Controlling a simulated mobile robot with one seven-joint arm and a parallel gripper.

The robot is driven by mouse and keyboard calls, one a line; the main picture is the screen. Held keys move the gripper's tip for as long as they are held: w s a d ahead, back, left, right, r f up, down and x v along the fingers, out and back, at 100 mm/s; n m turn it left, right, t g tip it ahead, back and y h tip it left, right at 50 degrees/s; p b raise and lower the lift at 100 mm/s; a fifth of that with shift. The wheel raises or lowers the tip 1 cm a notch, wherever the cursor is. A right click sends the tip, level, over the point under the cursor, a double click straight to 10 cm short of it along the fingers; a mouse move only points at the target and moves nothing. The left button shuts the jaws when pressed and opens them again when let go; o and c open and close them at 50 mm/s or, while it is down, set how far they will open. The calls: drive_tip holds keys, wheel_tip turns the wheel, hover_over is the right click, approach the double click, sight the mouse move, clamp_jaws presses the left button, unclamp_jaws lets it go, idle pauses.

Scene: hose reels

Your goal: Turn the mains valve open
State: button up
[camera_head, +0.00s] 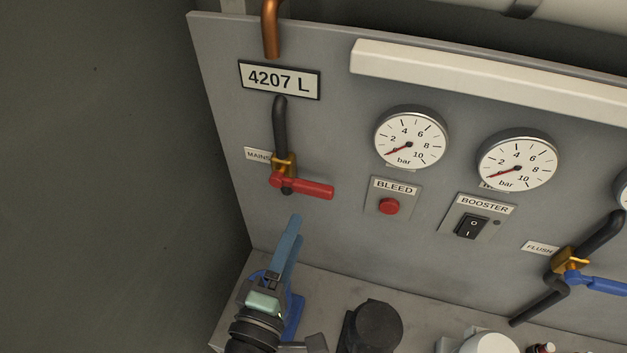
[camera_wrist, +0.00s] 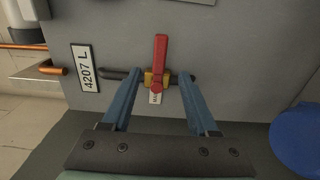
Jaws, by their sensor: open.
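The mains valve has a red lever handle (camera_head: 305,187) on a brass body (camera_head: 284,165), set in a dark pipe on the grey panel. Its label (camera_head: 257,155) reads MAINS. In the head view the lever points right, across the pipe. In the wrist view the red lever (camera_wrist: 160,62) stands upright in the picture, across the sideways pipe. My gripper (camera_head: 293,226) is below the valve in the head view, its blue fingers reaching up toward it. In the wrist view my gripper (camera_wrist: 158,80) is open and empty, with the brass body showing between the fingers. A gap to the lever seems to remain.
A 4207 L plate (camera_head: 279,79) sits above the valve. To the right are two gauges reading near zero, a red bleed button (camera_head: 389,206), a booster switch (camera_head: 471,226) and a flush valve with a blue lever (camera_head: 597,284). A ledge (camera_head: 330,300) juts out below the panel.

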sight(311, 193)
drive_tip(key=p+x, duration=0.3)
drive_tip(key=x, duration=0.8)
drive_tip(key=shift+a, duration=0.1)
drive_tip(key=shift+c, duration=0.2)
clamp_jaws()
drive_tip(key=shift+f, duration=0.1)
idle(0.8)
